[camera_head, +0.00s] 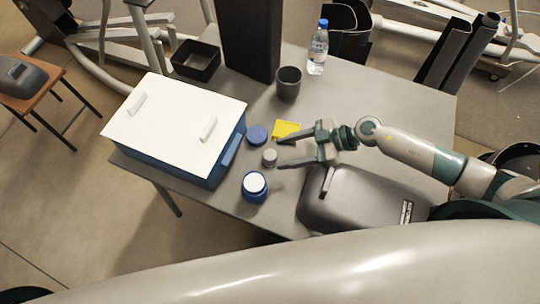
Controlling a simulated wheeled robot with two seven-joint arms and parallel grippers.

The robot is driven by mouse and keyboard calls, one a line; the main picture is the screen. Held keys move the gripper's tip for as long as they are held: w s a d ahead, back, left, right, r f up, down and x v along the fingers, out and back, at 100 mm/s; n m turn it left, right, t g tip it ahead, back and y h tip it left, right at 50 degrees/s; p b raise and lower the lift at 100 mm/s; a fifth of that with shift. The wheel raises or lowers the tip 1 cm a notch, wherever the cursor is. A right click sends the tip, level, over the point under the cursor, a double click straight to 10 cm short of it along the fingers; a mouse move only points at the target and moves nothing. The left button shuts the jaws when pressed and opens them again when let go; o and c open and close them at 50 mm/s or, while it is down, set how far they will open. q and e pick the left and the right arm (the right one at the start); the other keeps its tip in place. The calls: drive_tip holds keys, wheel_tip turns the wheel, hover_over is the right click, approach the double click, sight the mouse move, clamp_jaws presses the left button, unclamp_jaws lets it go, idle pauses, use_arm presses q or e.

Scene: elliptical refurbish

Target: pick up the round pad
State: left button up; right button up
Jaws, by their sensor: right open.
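Two small round things lie on the grey table (215,198): a flat blue disc (257,135) and a smaller grey round piece (269,157) just in front of it. I cannot tell for certain which is the round pad. My right gripper (283,153) reaches in from the right, low over the table, with its fingers spread and nothing between them. Its fingertips point left, and the grey piece is just beyond them. The blue disc is a little further, to the upper left. My left gripper is not in view.
A blue box with a white lid (170,115) stands at left. A blue-and-white jar (255,187) stands in front. A yellow piece (284,129) lies behind the gripper. A dark cup (288,84), bottle (317,50) and black tray (196,60) stand farther back. A grey case (350,202) lies below my right arm.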

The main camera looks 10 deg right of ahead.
sight(276, 154)
drive_tip(key=shift+p+x, duration=0.4)
drive_tip(key=shift+x, duration=2.5)
drive_tip(key=c, duration=1.1)
